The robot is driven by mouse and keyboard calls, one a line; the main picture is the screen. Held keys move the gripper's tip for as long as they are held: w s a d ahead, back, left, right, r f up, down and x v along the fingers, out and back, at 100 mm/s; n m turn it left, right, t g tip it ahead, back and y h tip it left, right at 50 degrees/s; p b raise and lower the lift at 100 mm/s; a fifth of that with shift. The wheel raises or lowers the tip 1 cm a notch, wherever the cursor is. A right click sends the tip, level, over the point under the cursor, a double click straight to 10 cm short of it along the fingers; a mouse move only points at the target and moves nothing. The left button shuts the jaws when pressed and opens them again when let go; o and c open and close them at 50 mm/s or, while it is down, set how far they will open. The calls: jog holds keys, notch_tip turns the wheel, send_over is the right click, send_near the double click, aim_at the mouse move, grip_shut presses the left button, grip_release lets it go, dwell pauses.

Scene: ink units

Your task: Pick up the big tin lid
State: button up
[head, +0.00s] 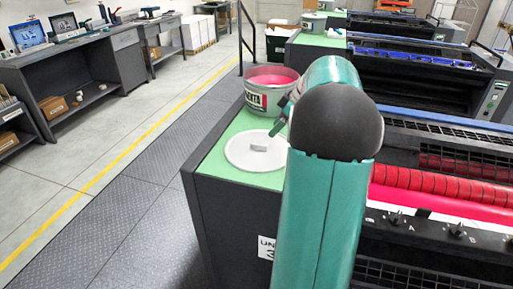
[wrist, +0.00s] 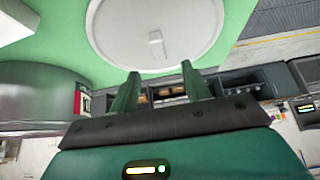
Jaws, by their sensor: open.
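The big tin lid (head: 240,154) is a white round disc with a small pale block-shaped handle (head: 259,145) in its middle. It lies flat on the green top of a dark cabinet, in front of an ink tin. It also shows large at the top of the wrist view (wrist: 112,32), its handle (wrist: 155,43) facing me. My gripper (wrist: 159,70) is open and empty, its two dark green fingers pointing toward the lid. In the head view my gripper (head: 275,131) is just above and right of the handle, partly hidden by my arm.
An open tin of pink ink (head: 270,97) stands right behind the lid and also shows at the left of the wrist view (wrist: 40,95). Press rollers (head: 440,190) are on the right. A grey walkway (head: 150,215) and workbench (head: 75,70) lie to the left.

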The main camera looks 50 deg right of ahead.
aim_at(259, 143)
jog(key=x, duration=0.3)
jog(key=shift+w+a+f, duration=0.15)
jog(key=shift+w+f, duration=0.05)
jog(key=shift+f, duration=0.15)
jog(key=x, duration=0.5)
jog(key=shift+w, duration=0.3)
grip_shut()
jog(key=shift+r, duration=0.2)
